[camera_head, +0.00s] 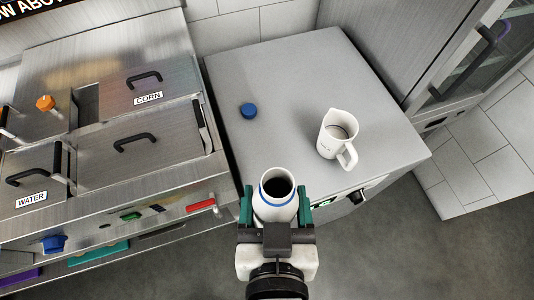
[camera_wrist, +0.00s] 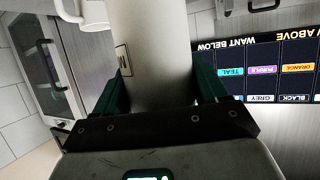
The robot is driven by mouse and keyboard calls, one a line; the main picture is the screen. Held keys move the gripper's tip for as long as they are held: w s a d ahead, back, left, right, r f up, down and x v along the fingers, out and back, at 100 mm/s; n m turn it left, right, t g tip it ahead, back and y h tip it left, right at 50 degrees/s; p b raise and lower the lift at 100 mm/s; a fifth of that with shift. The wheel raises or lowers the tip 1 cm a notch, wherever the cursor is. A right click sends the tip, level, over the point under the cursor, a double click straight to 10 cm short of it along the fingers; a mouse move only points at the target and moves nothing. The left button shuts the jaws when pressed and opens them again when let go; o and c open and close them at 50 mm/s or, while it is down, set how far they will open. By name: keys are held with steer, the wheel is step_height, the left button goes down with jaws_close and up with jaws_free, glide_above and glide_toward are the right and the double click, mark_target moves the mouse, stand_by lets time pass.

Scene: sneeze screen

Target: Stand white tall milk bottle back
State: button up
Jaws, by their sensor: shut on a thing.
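The white tall milk bottle (camera_head: 275,188), with a blue ring near its open mouth, is between the green fingers of my gripper (camera_head: 276,207). The gripper is shut on it. In the head view the bottle is at the front edge of the grey counter (camera_head: 290,85), seen from above with its dark opening showing. Its lower part is hidden by the gripper. In the wrist view the bottle (camera_wrist: 157,50) fills the middle between the fingers (camera_wrist: 160,95), with part of a dark-framed label at its left side.
A white measuring jug (camera_head: 335,138) stands on the counter's right side, and a blue cap (camera_head: 249,110) lies on its left. The counter's back is clear. A glass-door cabinet (camera_head: 475,50) is at right.

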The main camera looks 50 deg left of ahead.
steer(key=w+a+f, duration=0.9)
steer(key=a+f, duration=0.1)
steer(key=f, duration=0.2)
steer(key=shift+w+f, duration=0.25)
steer(key=shift+f, duration=0.15)
steer(key=shift+f+b, duration=0.1)
steer(key=shift+b, duration=0.2)
steer(key=o, duration=1.2)
